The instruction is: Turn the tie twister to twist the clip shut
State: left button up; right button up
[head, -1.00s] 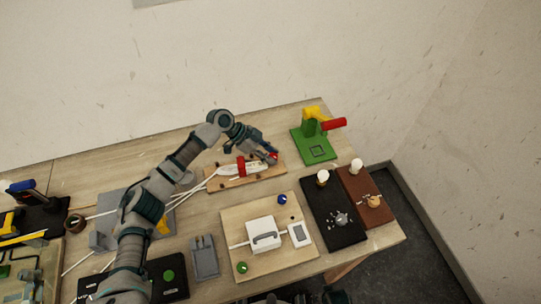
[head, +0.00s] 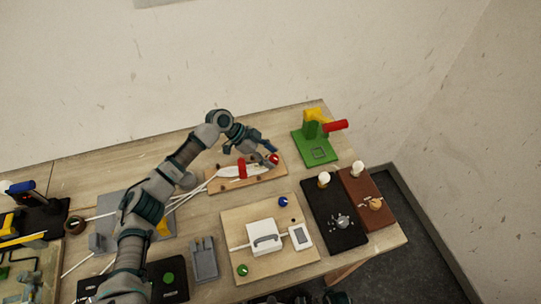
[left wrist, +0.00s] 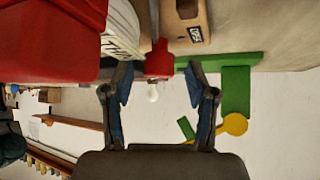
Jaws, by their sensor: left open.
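The tie twister's red knob (head: 272,159) is at the right end of a wooden board (head: 215,187). A red clip (head: 242,168) stands on the board around a white cable bundle (head: 229,171). My left gripper (head: 265,152) is open at the knob. In the left wrist view a red part (left wrist: 158,60) shows between the spread fingers of the left gripper (left wrist: 160,100), with a gap on either side. A large red block (left wrist: 50,40) and the white bundle (left wrist: 122,30) fill the upper left there.
A green stand (head: 316,148) with a yellow arm and red handle is to the right of the board. A light board with a white box (head: 263,233) lies in front. Black (head: 333,217) and brown (head: 365,195) bulb boards stand at the right table edge.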

pick_arm(q)
jog(key=v, duration=1.1)
jog(key=shift+w+a, duration=0.15)
jog(key=shift+a, duration=0.05)
jog(key=shift+r, duration=0.25)
